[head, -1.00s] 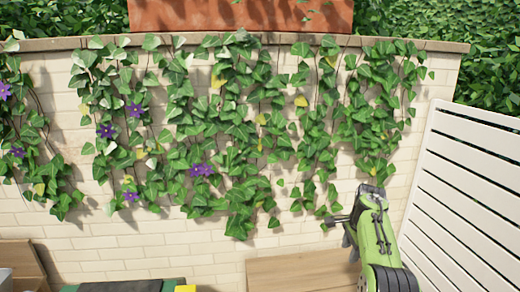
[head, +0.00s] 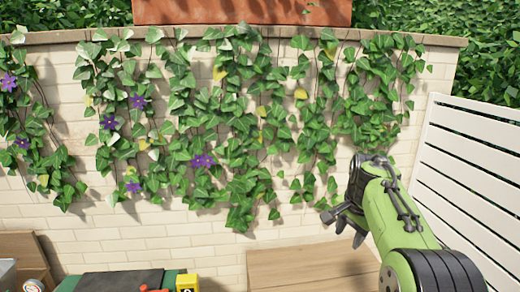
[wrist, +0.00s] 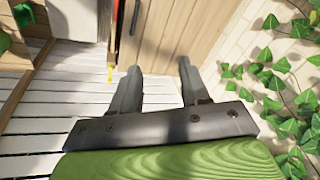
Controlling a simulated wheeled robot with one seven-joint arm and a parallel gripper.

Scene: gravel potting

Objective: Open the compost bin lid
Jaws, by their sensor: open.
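A wooden plank-topped box (head: 305,262) stands against the brick wall at the bottom of the head view. It looks like the compost bin, its flat top down; its front is cut off. My gripper (head: 343,226) is above the box's right part in the head view. In the wrist view, my gripper (wrist: 158,75) has its two fingers apart with nothing between them. A plank panel (wrist: 175,40) lies beyond the fingertips, with a dark bar-like handle (wrist: 135,17) on it. The fingertips look apart from the handle, but the distance is hard to judge.
A green item with a dark top (head: 120,281) and a yellow object (head: 187,283) stand left of the box. A white slatted fence (head: 465,180) rises at right. Ivy (head: 230,130) covers the brick wall behind. White floor slats (wrist: 55,115) show in the wrist view.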

